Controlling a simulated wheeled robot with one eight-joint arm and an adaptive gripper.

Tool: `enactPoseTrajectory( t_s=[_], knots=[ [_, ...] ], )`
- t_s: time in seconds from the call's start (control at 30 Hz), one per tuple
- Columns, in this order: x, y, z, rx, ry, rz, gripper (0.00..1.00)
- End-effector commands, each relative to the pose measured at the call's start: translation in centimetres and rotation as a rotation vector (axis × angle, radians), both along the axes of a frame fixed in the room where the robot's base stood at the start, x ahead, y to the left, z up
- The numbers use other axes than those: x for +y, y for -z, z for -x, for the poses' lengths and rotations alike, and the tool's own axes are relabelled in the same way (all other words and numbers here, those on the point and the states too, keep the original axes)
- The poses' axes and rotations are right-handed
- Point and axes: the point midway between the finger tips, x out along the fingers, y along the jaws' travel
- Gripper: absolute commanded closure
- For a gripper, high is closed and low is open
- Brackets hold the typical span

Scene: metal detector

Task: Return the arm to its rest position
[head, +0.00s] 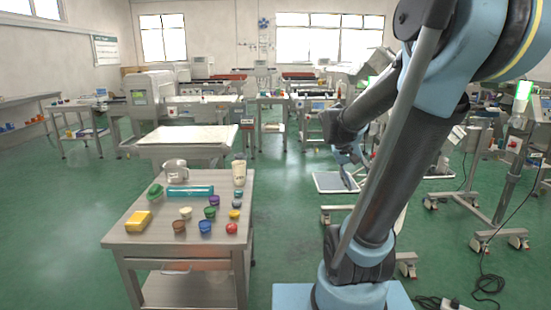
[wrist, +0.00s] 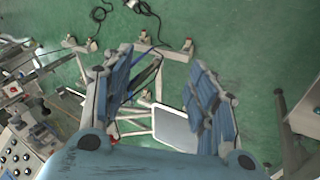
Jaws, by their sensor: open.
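My arm (head: 385,155) rises at the right of the head view, blue and dark grey, bent at the elbow above. Its far end folds back down toward the middle of the room, away from the small table. My gripper (wrist: 160,72) shows in the wrist view with its two blue ridged fingers spread wide. Nothing is held between them. Below the fingers are a grey-white tray (wrist: 178,128), metal frame legs and green floor. In the head view the gripper is partly hidden behind my arm links.
A metal table (head: 135,240) at the left holds a yellow block (head: 139,221), a teal box (head: 190,191), a pitcher (head: 175,170) and several small coloured cups. Wheeled stands (head: 500,235) and cables crowd the right. Green floor between table and arm is clear.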

Motion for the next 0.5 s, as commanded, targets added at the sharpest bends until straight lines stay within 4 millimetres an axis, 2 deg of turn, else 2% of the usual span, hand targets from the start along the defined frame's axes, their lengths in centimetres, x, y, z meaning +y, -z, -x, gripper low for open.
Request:
enactPoseTrajectory(
  t_s=[0.1,0.5],
  knots=[
    [1.2,1.0,2.7,0.005,-0.030,-0.062,0.47],
    [5.8,5.1,10.5,0.007,-0.139,-0.273,0.47]
  ],
)
